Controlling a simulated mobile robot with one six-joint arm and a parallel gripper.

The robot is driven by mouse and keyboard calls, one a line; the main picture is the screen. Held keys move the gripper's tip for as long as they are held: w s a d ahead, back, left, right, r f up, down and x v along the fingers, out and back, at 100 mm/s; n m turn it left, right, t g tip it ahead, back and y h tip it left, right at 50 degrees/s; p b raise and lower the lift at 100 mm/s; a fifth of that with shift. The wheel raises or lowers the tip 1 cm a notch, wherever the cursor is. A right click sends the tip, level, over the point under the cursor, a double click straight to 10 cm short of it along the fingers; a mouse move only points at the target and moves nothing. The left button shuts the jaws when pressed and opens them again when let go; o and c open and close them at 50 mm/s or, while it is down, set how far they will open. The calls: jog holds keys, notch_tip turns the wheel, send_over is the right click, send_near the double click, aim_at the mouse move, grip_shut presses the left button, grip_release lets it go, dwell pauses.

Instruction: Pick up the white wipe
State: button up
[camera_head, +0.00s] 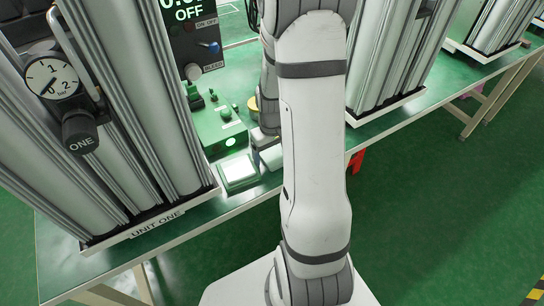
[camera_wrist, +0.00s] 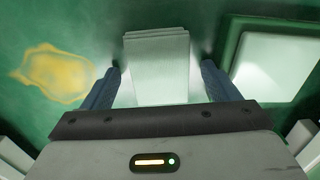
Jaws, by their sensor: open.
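The white wipe (camera_wrist: 158,70) is a flat, folded stack with layered edges at its far end. It lies on the green surface in the middle of the wrist view. My gripper (camera_wrist: 160,66) is open, with one blue finger on each side of the wipe. A narrow gap shows between each fingertip and the wipe's edges. The wipe's near end is hidden behind the gripper body.
A yellow stain (camera_wrist: 54,73) lies left of the wipe. A pale square pad in a green frame (camera_wrist: 237,84) is close on the right; it also shows in the head view (camera_head: 238,172). Tall column units (camera_head: 160,100) flank the arm. The bench's front edge is near.

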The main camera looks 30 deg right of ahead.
aim_at(272, 156)
jog(key=shift+c, duration=0.4)
jog(key=c, duration=1)
notch_tip(272, 156, up, 10)
jog(key=shift+r+p, duration=0.1)
jog(key=shift+p, duration=0.3)
jog(key=shift+c, duration=0.2)
jog(key=o, duration=0.5)
jog(key=shift+c, duration=0.2)
jog(key=c, duration=0.3)
jog(key=shift+s, duration=0.1)
